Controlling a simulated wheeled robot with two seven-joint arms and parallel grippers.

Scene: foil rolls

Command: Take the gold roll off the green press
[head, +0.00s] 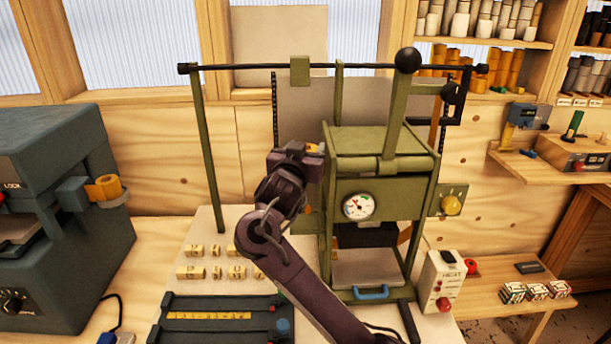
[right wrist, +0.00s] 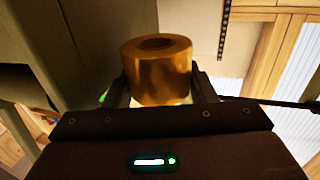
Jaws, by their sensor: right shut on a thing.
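The green press (head: 375,165) stands in the middle of the head view, with a round dial on its front. My right gripper (head: 312,150) is at the left side of the press's upper body. In the right wrist view the gold roll (right wrist: 157,72) sits between the two fingers of the right gripper (right wrist: 160,92), which are shut on it. In the head view only a small bit of the gold roll (head: 313,148) shows past the gripper. A green panel of the press (right wrist: 85,45) is close beside the roll; I cannot tell whether they touch. My left gripper is not in view.
A blue-grey machine (head: 60,230) with another gold roll (head: 104,187) stands at the left. A white control box (head: 441,280) is right of the press. A dark rail fixture (head: 225,318) and small brass blocks lie in front. Shelves of rolls (head: 470,68) are at the back right.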

